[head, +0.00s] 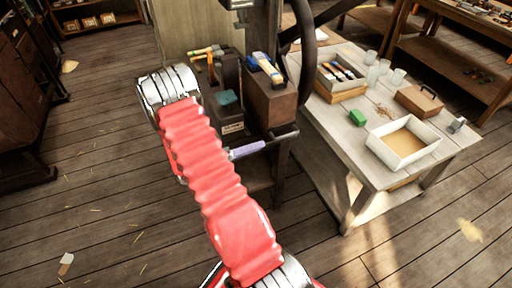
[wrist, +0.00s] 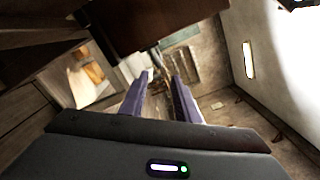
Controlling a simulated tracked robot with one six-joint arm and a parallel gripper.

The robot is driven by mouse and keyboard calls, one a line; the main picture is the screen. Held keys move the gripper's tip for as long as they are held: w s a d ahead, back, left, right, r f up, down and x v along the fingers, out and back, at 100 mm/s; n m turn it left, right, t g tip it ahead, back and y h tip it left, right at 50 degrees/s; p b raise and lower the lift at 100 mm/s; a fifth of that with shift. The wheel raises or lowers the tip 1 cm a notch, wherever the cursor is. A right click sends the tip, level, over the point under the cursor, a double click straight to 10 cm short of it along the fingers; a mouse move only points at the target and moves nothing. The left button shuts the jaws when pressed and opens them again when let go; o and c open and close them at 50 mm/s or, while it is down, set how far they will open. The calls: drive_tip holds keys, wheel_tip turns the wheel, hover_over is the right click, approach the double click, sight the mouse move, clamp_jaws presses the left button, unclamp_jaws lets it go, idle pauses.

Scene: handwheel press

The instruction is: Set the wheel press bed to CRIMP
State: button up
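The press stands at the top centre of the head view, with its large dark handwheel (head: 308,60) seen nearly edge-on. A short dark bar (head: 282,136) with a rounded end sticks out below the rim. My gripper's purple finger (head: 248,150) shows beside my red arm and points right towards this bar; whether they touch is unclear. In the wrist view both purple fingers of my gripper (wrist: 164,76) are apart. A thin dark rod lies near their tips, but I cannot tell whether it is between them. The press bed and any CRIMP mark are not readable.
Dark boxes with tools (head: 268,100) stand beside the wheel. To the right, a pale table (head: 345,165) holds a white tray (head: 376,152), a green block (head: 357,118) and several cups. The floor at left is mostly clear.

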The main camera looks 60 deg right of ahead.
drive_tip(key=s+a+r+m+t+y, duration=0.1)
drive_tip(key=a+r+m+t+y, duration=0.4)
drive_tip(key=a, duration=0.8)
drive_tip(key=s+a+r+m+t+y, duration=0.1)
drive_tip(key=a+r+m+t+y, duration=0.4)
drive_tip(key=a+r+m, duration=0.5)
drive_tip(key=s+a+r+m+t+y, duration=0.1)
drive_tip(key=a+r+m+t+y, duration=0.3)
drive_tip(key=a, duration=1.2)
wheel_tip(320, 180, up, 6)
drive_tip(key=m+y, duration=0.1)
drive_tip(key=m, duration=0.3)
drive_tip(key=shift+a+f+t, duration=0.25)
drive_tip(key=shift+t, duration=0.15)
drive_tip(key=shift+s, duration=0.15)
